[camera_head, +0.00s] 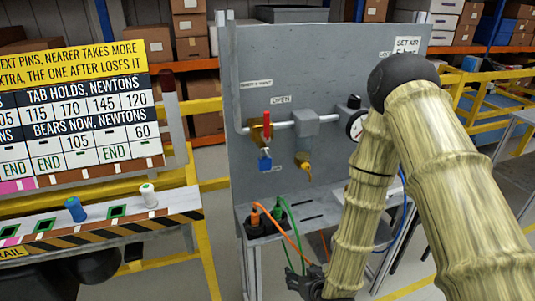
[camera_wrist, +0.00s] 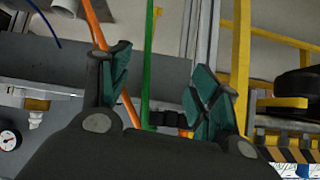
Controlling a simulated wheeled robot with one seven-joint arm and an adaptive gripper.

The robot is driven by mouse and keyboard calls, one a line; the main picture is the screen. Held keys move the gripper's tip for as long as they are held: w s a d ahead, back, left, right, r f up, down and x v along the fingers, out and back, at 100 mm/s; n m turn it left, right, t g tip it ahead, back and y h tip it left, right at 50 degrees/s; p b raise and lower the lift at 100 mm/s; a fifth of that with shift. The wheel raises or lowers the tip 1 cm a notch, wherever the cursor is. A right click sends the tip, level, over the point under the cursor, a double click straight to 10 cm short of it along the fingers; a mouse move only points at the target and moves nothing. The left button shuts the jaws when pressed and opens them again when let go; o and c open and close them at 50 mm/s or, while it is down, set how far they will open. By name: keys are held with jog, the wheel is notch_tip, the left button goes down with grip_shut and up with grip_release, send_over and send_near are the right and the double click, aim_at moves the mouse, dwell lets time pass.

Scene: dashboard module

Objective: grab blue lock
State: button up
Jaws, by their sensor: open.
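The blue lock (camera_head: 265,160) hangs on the grey upright panel (camera_head: 335,75), just below a red valve handle (camera_head: 267,125) on a pale pipe. My gripper (camera_head: 300,282) is low in the head view, below and to the right of the lock and well apart from it. In the wrist view my gripper (camera_wrist: 160,92) has its two teal-padded fingers spread, with nothing held between them. I cannot make out the lock in the wrist view.
Orange cables (camera_head: 294,238) and a green cable (camera_head: 285,225) run down from plugs below the lock, near my gripper. A gauge (camera_head: 355,126) is farther right. A striped shelf (camera_head: 100,225) with pins stands left.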

jog(key=w+a+r+n+t+y+p, duration=0.1)
jog(key=w+a+r+t, duration=0.1)
jog(key=w+r, duration=0.35)
jog(key=w+a+r+t+p, duration=0.1)
jog(key=w+a+r+t, duration=0.15)
jog(key=r, duration=0.55)
jog(key=t+y+p, duration=0.1)
jog(key=t+y, duration=0.1)
jog(key=t, duration=0.1)
send_near(266, 160)
jog(key=shift+n, duration=0.3)
jog(key=p+x, duration=0.2)
jog(key=x, duration=0.2)
jog(key=shift+w+a, duration=0.1)
jog(key=shift+a, duration=0.15)
jog(key=shift+w+a+f, duration=0.15)
jog(key=shift+w+a, duration=0.05)
jog(key=shift+w, duration=0.4)
jog(key=p+x, duration=0.3)
jog(key=x, duration=0.1)
jog(key=shift+w+d+r, duration=0.15)
jog(key=shift+w+r, duration=0.05)
jog(key=shift+w, duration=0.05)
jog(key=shift+w+f, duration=0.1)
jog(key=shift+w, duration=0.3)
jog(key=c, duration=1.2)
